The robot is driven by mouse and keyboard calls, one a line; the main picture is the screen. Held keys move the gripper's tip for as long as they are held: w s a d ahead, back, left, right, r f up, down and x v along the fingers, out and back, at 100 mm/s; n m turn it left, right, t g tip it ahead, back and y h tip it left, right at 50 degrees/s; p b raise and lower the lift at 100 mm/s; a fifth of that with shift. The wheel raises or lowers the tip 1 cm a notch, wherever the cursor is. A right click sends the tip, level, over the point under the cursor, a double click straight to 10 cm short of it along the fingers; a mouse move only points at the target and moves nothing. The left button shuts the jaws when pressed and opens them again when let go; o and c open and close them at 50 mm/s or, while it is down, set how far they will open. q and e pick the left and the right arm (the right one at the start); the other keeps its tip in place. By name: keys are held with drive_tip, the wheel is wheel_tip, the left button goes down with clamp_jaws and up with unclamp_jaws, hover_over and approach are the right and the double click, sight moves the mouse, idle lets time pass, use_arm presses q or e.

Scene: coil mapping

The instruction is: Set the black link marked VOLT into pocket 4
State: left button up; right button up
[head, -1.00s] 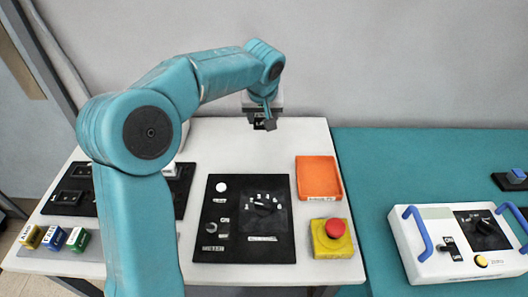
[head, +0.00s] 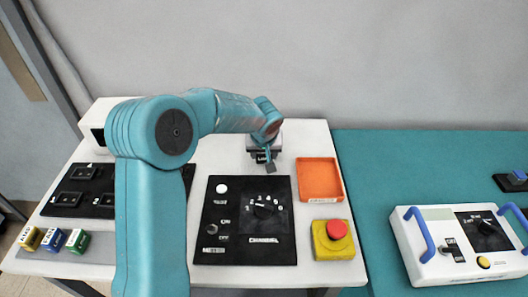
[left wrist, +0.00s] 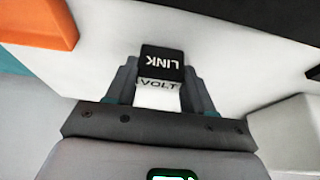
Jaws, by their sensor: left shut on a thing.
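The black link (left wrist: 161,63), lettered LINK with a white VOLT label, sits between the fingers of my left gripper (left wrist: 160,88) in the left wrist view. In the head view my left gripper (head: 264,157) is over the back of the white table, behind the black control panel and left of the orange tray; the link shows there only as a small dark shape. The black pocket board (head: 77,209) lies at the left of the table. Its pocket marked 4 (head: 84,172) looks empty. My left arm hides the board's right part. My right gripper is out of view.
Yellow, blue and green blocks (head: 53,239) stand at the front left. A control panel (head: 243,232) with a knob is mid-table. The orange tray (head: 319,180) and red button on a yellow base (head: 336,231) are right. A white box (head: 100,113) stands back left.

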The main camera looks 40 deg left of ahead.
use_arm(q)
drive_tip(key=shift+f, duration=0.15)
drive_tip(key=o, duration=1)
drive_tip(key=shift+w, duration=0.1)
drive_tip(key=shift+o, duration=0.2)
